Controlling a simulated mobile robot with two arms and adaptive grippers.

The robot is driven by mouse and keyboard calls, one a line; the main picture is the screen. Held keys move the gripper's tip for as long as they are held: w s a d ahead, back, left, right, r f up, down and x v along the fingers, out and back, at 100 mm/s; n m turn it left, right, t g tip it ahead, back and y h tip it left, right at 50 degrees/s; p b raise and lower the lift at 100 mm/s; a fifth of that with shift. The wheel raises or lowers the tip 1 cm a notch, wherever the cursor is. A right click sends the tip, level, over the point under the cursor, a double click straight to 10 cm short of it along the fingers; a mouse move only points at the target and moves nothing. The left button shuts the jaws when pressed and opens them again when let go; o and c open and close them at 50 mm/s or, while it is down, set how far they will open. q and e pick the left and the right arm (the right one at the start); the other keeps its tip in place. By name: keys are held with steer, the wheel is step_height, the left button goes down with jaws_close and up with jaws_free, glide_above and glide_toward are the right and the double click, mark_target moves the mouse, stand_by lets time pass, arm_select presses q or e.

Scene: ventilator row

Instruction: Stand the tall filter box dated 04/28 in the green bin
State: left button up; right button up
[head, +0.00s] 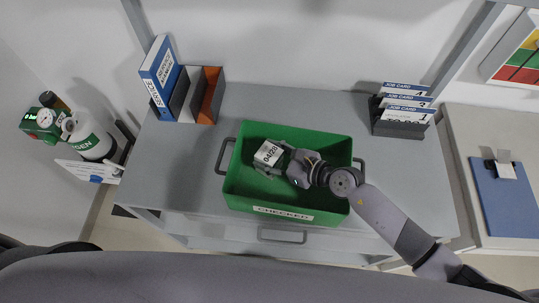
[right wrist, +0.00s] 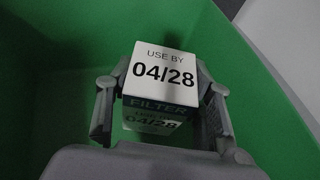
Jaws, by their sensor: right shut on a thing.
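The green bin (head: 252,196) stands on the grey bench and carries a label reading CHECKED on its front wall. The filter box (head: 268,153) is inside the bin's outline, in its left half, with its 04/28 face showing. In the right wrist view the filter box (right wrist: 160,75) reads USE BY 04/28 on top, with FILTER on a teal band below. My right gripper (head: 282,160) is shut on the filter box, its fingers on either side (right wrist: 160,110). Whether the box's base touches the bin floor is hidden. My left gripper is not in view.
A job card rack (head: 403,112) stands at the back right. An oxygen cylinder (head: 90,138) is at left, a blue clipboard (head: 504,197) at right.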

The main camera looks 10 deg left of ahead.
steer(key=shift+f, duration=0.2)
steer(key=o, duration=0.8)
steer(key=shift+c, duration=0.2)
steer(key=o, duration=0.4)
steer(key=shift+r, duration=0.25)
steer(key=shift+s+d, duration=0.1)
steer(key=shift+d, duration=0.25)
steer(key=b+v, duration=0.1)
steer(key=v, duration=0.4)
steer(key=shift+s+d+r, duration=0.1)
steer(key=shift+s+d, duration=0.1)
steer(key=shift+d, duration=0.05)
steer(key=shift+s+d+r, duration=0.25)
steer(key=shift+d+r, duration=0.1)
steer(key=shift+d, duration=0.15)
